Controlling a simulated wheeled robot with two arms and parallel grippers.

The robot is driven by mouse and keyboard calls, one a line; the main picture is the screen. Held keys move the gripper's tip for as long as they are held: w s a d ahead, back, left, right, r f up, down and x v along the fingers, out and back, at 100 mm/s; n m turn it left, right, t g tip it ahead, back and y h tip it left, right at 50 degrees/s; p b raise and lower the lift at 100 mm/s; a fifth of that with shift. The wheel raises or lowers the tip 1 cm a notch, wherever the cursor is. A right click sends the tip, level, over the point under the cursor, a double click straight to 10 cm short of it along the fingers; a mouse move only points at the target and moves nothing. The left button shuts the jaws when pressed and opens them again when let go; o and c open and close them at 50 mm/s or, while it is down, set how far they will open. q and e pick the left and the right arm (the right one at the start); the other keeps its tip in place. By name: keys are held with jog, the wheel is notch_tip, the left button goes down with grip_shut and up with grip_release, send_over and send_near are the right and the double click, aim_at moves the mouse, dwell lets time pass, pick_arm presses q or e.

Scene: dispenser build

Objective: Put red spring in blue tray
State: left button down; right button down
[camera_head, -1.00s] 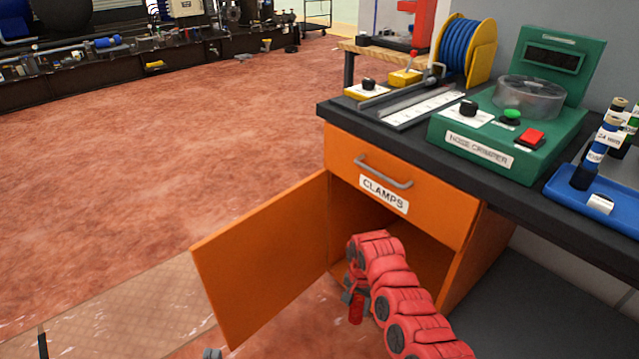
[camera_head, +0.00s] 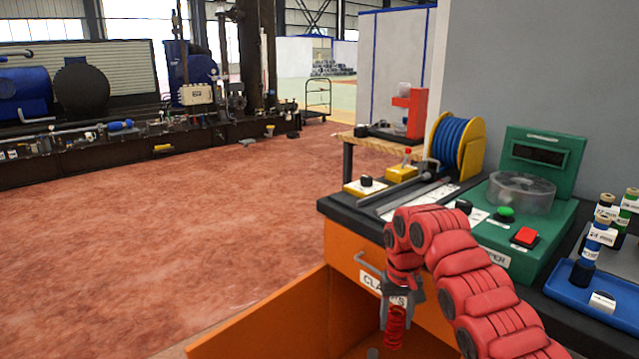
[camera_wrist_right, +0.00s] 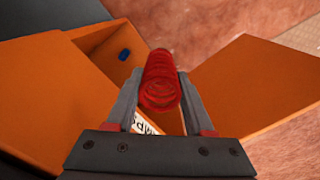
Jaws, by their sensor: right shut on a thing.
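The red spring (camera_head: 396,327) hangs from my right gripper (camera_head: 395,304) in front of the orange cabinet. It also shows between the two fingers in the right wrist view (camera_wrist_right: 160,82). My right gripper is shut on it and points down. The blue tray (camera_head: 575,285) lies on the dark bench top at the right edge, to the right of the gripper and apart from it. The tray holds a white labelled block and bottles or posts with labels stand at its back. My left gripper is not in view.
The orange cabinet door (camera_head: 285,318) stands open beside the drawer marked clamps. A green hose crimper (camera_head: 545,205) and a blue hose reel (camera_head: 455,146) stand on the bench. A small blue thing (camera_wrist_right: 124,54) lies inside the cabinet. The red floor at left is clear.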

notch_tip(320, 180, up, 23)
jog(key=p, duration=2.1)
jog(key=shift+d, duration=0.15)
